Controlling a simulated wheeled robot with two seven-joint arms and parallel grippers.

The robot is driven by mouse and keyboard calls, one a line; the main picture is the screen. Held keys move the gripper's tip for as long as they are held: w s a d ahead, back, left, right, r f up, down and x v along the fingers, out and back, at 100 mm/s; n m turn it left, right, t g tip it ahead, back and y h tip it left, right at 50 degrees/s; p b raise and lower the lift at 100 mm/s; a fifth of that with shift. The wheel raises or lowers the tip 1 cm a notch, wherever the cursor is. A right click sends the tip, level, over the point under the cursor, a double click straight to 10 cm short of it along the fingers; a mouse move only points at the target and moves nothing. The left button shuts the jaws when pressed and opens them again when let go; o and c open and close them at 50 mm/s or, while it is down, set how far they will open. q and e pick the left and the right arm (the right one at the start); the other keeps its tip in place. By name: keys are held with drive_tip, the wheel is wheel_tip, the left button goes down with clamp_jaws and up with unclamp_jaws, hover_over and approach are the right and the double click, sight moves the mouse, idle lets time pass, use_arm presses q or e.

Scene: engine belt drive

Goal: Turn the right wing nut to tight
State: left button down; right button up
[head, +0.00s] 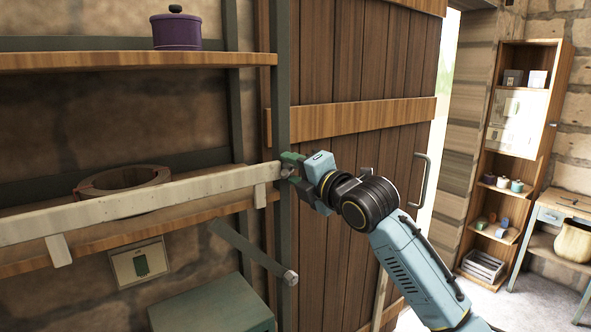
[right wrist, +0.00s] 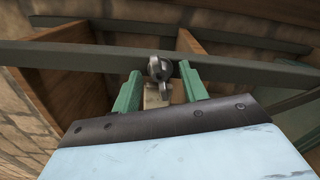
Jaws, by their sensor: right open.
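The right wing nut (right wrist: 159,68) shows in the right wrist view as a small grey metal knob with a wing hanging down, in front of a dark metal bar. My right gripper (right wrist: 160,78) is open, with one green finger on each side of the nut. I cannot tell whether either finger touches it. In the head view my right gripper (head: 288,166) is at the right end of a long pale bar (head: 150,198), by a dark upright post (head: 281,110); the nut is mostly hidden there. My left gripper is not in view.
A wooden shelf (head: 110,60) holds a purple pot (head: 177,30) at upper left. A round brown ring (head: 122,180) lies behind the pale bar. A grey rod (head: 250,250) slants below, above a green box (head: 215,305). A plank door (head: 345,60) stands behind my arm.

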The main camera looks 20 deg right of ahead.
clamp_jaws()
drive_tip(key=shift+r+m+p, duration=0.15)
drive_tip(key=shift+m+p, duration=0.8)
drive_tip(key=shift+m, duration=0.05)
drive_tip(key=shift+m+p, duration=0.6)
drive_tip(key=shift+m, duration=0.4)
unclamp_jaws()
